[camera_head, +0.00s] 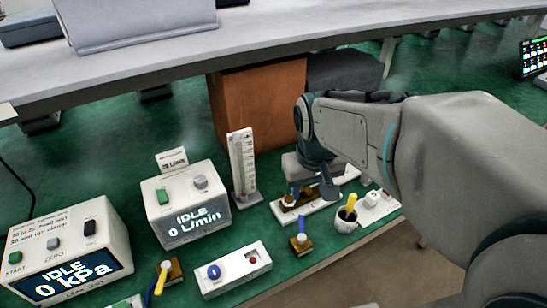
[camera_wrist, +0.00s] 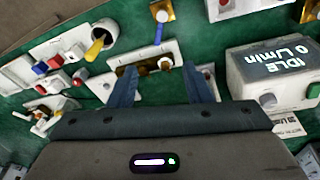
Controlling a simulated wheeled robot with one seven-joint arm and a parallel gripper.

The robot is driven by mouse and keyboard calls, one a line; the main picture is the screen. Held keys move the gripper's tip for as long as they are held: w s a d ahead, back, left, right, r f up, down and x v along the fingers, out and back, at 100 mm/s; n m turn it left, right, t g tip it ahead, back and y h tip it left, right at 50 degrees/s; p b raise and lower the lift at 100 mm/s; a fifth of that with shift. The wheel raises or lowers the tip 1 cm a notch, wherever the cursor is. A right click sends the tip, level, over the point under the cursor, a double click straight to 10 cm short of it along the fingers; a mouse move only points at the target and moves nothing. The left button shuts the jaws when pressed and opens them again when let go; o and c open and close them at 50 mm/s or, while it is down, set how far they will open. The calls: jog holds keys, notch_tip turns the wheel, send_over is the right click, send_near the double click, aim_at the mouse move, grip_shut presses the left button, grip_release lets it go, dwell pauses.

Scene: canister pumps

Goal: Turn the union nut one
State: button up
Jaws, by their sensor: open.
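My gripper (camera_head: 310,190) points down over a white base plate (camera_head: 318,208) with a small brown and white fitting (camera_head: 289,202) on it. In the wrist view the two dark fingers of my gripper (camera_wrist: 160,84) are apart, with nothing held between them. Ahead of the fingertips lies the white plate (camera_wrist: 125,61) with a round pale fitting (camera_wrist: 165,62) and a brownish part beside it. I cannot tell for sure which part is union nut one. My gripper and arm hide part of the plate in the head view.
A white cup with a yellow handle (camera_head: 351,203) stands right of the plate. A brass block with a blue lever (camera_head: 300,244) is in front. The flow meter box (camera_head: 187,203), a gauge stand (camera_head: 243,165) and a pressure box (camera_head: 68,250) are to the left.

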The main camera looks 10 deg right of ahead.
jog(key=w+f+n+g, duration=0.1)
jog(key=w+f, duration=0.1)
jog(key=w, duration=0.6)
jog(key=n+g+p, duration=0.1)
send_over(289, 197)
notch_tip(289, 197, down, 5)
jog(key=shift+y, duration=0.3)
notch_tip(289, 197, down, 14)
jog(key=shift+r+p, duration=0.25)
jog(key=shift+p, duration=0.3)
grip_shut()
